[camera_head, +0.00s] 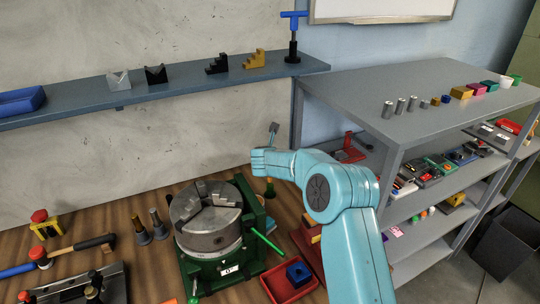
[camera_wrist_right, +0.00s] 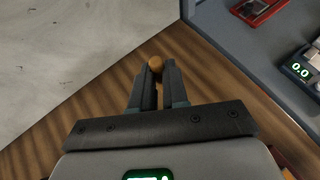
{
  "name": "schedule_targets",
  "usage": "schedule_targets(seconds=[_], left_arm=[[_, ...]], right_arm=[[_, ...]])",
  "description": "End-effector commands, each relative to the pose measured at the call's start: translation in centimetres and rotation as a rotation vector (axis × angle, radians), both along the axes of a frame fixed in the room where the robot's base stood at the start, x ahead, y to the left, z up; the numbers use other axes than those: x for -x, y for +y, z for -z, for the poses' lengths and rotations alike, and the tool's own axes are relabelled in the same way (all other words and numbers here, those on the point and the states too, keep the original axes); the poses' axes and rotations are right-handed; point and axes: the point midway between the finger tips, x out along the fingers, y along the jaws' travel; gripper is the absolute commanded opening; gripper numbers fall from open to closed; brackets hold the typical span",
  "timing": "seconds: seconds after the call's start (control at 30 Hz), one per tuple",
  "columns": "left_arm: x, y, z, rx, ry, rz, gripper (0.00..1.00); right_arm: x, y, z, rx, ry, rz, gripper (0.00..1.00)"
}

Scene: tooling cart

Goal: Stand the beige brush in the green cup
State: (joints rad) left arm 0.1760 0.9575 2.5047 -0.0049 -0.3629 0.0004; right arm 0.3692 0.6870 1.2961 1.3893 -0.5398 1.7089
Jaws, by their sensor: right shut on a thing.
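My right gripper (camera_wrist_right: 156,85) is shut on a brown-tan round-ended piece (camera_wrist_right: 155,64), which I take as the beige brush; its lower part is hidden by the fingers. In the head view the fingers are hidden behind my teal wrist, over the bench behind the chuck. Just below the wrist a small amber and dark green thing (camera_head: 270,187) shows; I cannot tell whether it is the brush with the green cup. My left gripper is not in view.
A green machine with a grey chuck (camera_head: 206,228) stands left of my wrist. A red tray with a blue block (camera_head: 298,272) is in front. A grey cart (camera_head: 400,75) bears several small parts at right. A hammer (camera_head: 65,252) lies at left.

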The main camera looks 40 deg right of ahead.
Motion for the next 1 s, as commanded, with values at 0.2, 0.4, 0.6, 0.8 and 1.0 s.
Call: schedule_targets(seconds=[0.2, 0.4, 0.6, 0.8, 1.0], left_arm=[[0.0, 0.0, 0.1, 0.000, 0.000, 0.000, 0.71], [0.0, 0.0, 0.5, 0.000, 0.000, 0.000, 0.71], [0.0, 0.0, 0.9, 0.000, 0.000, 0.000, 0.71], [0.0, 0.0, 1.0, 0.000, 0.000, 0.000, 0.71], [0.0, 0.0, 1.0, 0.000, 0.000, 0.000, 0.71]], right_arm=[[0.0, 0.0, 0.0, 0.000, 0.000, 0.000, 0.00], [0.0, -0.1, 0.4, 0.000, 0.000, 0.000, 0.00], [0.0, -0.1, 0.8, -0.001, -0.001, 0.001, 0.00], [0.1, -0.2, 0.8, 0.000, 0.000, 0.000, 0.00], [0.1, -0.1, 0.8, 0.000, 0.000, 0.000, 0.00]])
